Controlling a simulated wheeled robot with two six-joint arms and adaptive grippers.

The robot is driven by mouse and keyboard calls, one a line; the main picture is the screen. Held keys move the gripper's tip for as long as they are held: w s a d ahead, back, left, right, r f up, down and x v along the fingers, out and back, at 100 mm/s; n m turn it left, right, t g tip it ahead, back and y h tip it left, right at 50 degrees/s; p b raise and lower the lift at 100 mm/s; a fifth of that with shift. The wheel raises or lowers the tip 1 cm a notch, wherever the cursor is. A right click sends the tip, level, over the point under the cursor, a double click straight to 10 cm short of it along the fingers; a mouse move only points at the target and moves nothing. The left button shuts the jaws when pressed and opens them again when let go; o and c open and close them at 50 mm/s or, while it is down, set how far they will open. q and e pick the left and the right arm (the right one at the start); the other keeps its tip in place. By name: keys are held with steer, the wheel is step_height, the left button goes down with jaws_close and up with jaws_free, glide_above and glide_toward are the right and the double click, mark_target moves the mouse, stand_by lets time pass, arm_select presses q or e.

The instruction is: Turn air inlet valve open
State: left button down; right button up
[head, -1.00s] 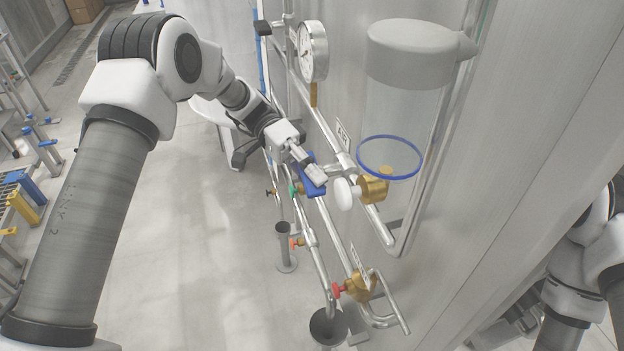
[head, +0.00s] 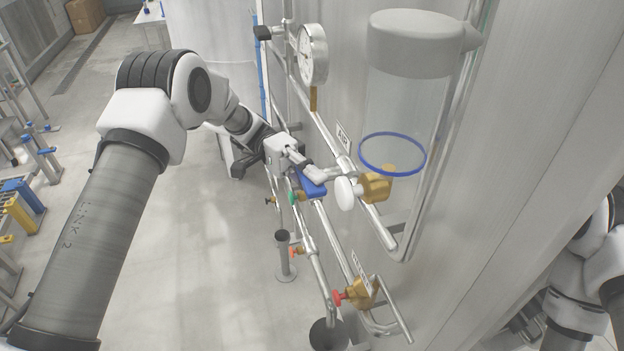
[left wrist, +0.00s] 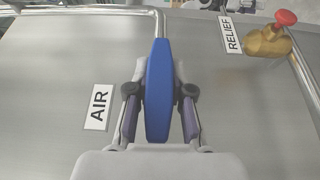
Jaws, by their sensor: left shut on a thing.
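The air inlet valve's blue lever handle (head: 313,188) shows in the head view on the pipe beside the AIR label (head: 342,138). My left gripper (head: 310,172) is shut on this handle. In the left wrist view the long blue handle (left wrist: 158,92) stands upright in the picture between the two fingers, with the AIR label (left wrist: 98,107) to its left. The valve body is hidden behind the handle and gripper.
A brass relief valve with a red knob (head: 338,298) sits lower on the pipework; its RELIEF label (left wrist: 231,35) shows in the wrist view. A pressure gauge (head: 312,52), a clear cylinder (head: 400,105) and a white knob (head: 344,193) on a brass fitting are close by.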

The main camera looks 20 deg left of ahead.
arm_select(q)
steer(key=c, duration=1.2)
jaws_free()
steer(key=shift+o, duration=0.8)
steer(key=shift+d, duration=0.25)
steer(key=shift+a, duration=0.15)
